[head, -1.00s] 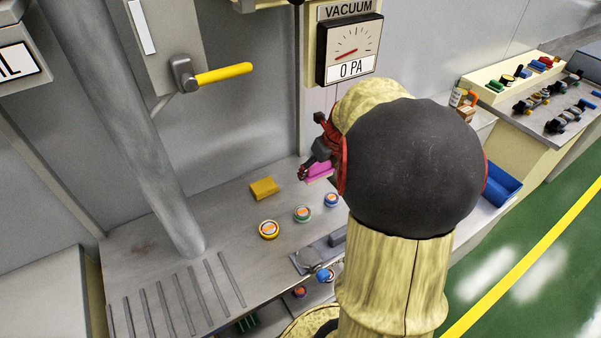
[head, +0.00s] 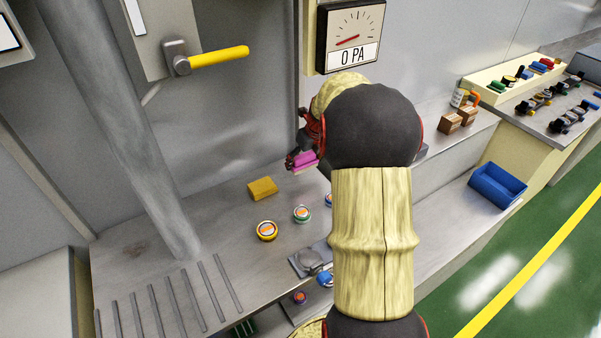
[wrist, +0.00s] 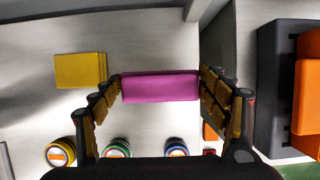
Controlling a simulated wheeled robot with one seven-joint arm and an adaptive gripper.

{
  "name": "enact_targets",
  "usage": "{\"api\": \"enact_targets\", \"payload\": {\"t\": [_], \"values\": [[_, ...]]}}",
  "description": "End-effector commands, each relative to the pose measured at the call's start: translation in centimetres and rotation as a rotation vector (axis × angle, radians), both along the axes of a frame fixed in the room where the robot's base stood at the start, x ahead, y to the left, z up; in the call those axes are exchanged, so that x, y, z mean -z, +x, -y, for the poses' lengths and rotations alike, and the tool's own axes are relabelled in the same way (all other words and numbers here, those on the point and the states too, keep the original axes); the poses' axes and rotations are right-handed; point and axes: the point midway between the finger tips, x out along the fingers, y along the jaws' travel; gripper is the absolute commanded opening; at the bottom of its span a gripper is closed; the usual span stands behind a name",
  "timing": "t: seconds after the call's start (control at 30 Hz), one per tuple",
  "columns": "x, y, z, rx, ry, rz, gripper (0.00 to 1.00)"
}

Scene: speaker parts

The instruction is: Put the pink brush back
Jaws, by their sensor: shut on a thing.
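The pink brush (wrist: 160,87) is a magenta block held between the two fingers of my gripper (wrist: 163,90) in the wrist view. In the head view the pink brush (head: 304,160) shows at the fingers of my gripper (head: 300,158), above the bench and near the back wall. My arm hides part of the gripper there. I cannot tell how high the brush is above the bench.
A yellow block (head: 263,188) lies on the grey bench (head: 180,270). Round tins, one with a yellow rim (head: 267,230) and one green (head: 302,213), stand in front of it. A blue bin (head: 497,186) is on the right. A yellow-handled lever (head: 218,57) juts from the wall.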

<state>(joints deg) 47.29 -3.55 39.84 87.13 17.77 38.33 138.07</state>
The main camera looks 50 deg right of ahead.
Motion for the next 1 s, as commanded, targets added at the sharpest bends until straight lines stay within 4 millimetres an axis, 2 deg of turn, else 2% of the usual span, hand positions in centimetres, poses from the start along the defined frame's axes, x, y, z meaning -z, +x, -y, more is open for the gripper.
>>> {"api": "enact_targets", "payload": {"t": [0.03,0.1,0.33,0.43,0.6,0.8,0.83,1.0], "values": [[1.0,0.6,0.4,-0.001,-0.002,0.002,0.43],[1.7,1.2,0.6,0.000,-0.002,0.003,0.43],[2.6,2.1,1.1,0.001,-0.003,0.002,0.43],[3.7,2.7,1.4,0.000,-0.001,0.002,0.43],[5.8,2.5,1.3,0.000,-0.001,0.002,0.43],[5.8,2.5,1.3,0.001,-0.003,0.002,0.43],[5.8,2.5,1.3,0.000,-0.001,0.002,0.76],[5.8,2.5,1.3,0.000,-0.001,0.002,0.86]]}}
